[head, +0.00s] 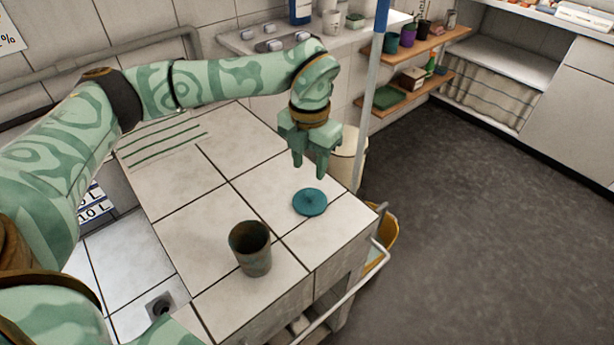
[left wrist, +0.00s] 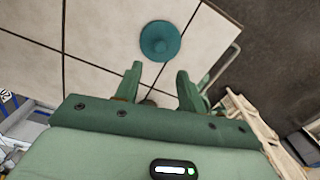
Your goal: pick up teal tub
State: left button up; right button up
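A flat, round teal thing (head: 310,202) with a small raised middle lies on the tiled counter, right of centre in the head view. It looks more like a lid than a deep tub. It also shows in the left wrist view (left wrist: 160,41), beyond the fingertips. A dark, grey-brown open cup (head: 251,250) stands upright on the tiles nearer to me. My left gripper (head: 309,171) points down above the counter, just behind the teal round thing. Its fingers are apart with nothing held between them, and it also shows in the left wrist view (left wrist: 159,72). My right gripper is out of view.
The tiled counter (head: 170,185) is mostly clear, with a grooved drain area at the back left and a sunken basin (head: 125,265) at left. A metal rail (head: 345,305) runs along the front right edge. A pale bin (head: 349,150) stands behind the counter.

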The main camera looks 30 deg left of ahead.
aim_at(249, 240)
jog(key=u, duration=1.3)
jog(key=l, duration=0.35)
jog(key=k, duration=0.05)
